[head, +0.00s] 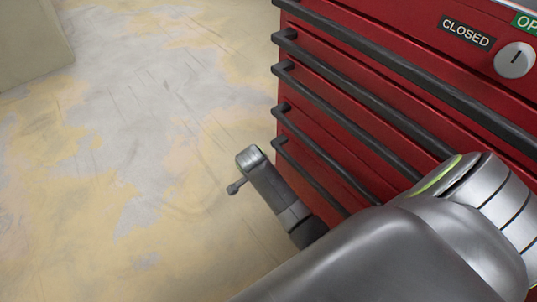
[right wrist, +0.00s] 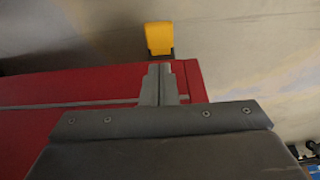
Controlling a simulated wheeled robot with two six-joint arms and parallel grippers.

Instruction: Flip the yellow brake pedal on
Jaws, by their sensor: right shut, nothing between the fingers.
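The yellow brake pedal (right wrist: 159,38) shows at the top middle of the right wrist view, with a dark mount under it, just beyond the edge of the red tool cabinet (right wrist: 60,95). My right gripper (right wrist: 160,70) is shut and empty, and its tips point toward the pedal. In the picture the tips lie just below the pedal; I cannot tell whether they touch it. The head view does not show the pedal. My left gripper is in neither view.
The red cabinet (head: 345,165) with black drawer handles fills the right of the head view. A grey arm link of mine crosses the lower right. A grey part with a short rod (head: 265,185) shows beside the cabinet.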

